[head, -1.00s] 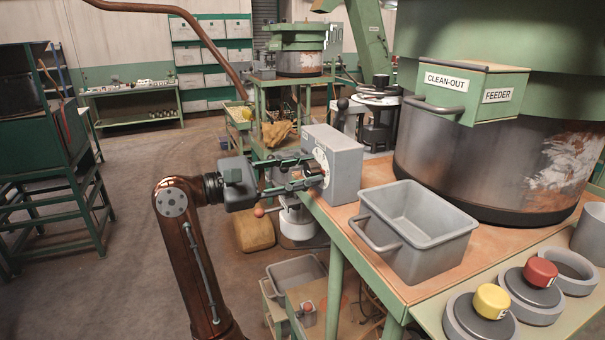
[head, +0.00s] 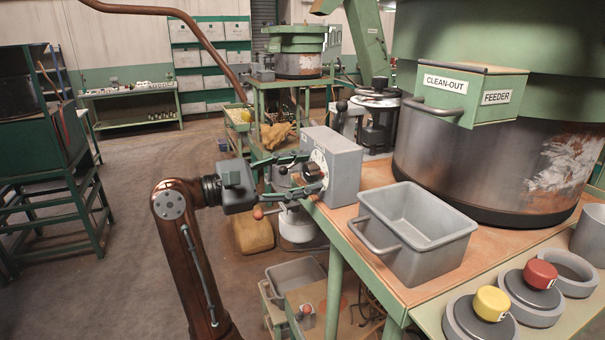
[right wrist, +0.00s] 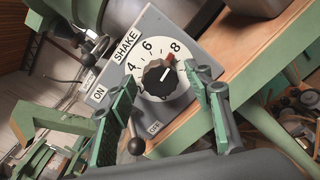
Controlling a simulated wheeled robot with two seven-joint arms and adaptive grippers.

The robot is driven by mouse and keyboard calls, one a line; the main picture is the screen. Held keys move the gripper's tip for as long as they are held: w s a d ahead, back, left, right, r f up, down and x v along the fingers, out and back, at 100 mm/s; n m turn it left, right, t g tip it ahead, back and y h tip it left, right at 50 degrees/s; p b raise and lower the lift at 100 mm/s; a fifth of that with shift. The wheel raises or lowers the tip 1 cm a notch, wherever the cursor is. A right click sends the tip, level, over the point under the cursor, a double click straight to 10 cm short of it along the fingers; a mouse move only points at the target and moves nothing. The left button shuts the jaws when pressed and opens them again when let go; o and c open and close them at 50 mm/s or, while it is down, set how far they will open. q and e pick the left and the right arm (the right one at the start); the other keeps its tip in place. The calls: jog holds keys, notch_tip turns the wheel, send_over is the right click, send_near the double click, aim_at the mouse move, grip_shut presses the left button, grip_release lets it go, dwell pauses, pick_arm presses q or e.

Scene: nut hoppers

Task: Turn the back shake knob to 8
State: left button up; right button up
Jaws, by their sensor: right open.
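The grey SHAKE box (head: 346,168) stands on the far left corner of the wooden bench top. Its white dial faces my right gripper; the numbers 4, 6 and 8 show in the right wrist view. The black shake knob (right wrist: 160,77) sits in the dial's middle. A red mark lies at the knob's rim, close to the 8; a pale line on the knob slants up and right. My right gripper (right wrist: 160,74) is open, its green-padded fingers to either side of the knob with gaps visible. In the head view the right gripper (head: 316,174) partly hides the dial. My left gripper is out of view.
A black ball-ended lever (right wrist: 136,146) stands between the ON and OFF labels, close to the left finger. A grey bin (head: 415,232) sits on the bench right of the box. The large feeder bowl (head: 480,165) stands behind. Yellow (head: 492,303) and red (head: 540,273) buttons are at front right.

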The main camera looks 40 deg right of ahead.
jog(key=v, duration=1.2)
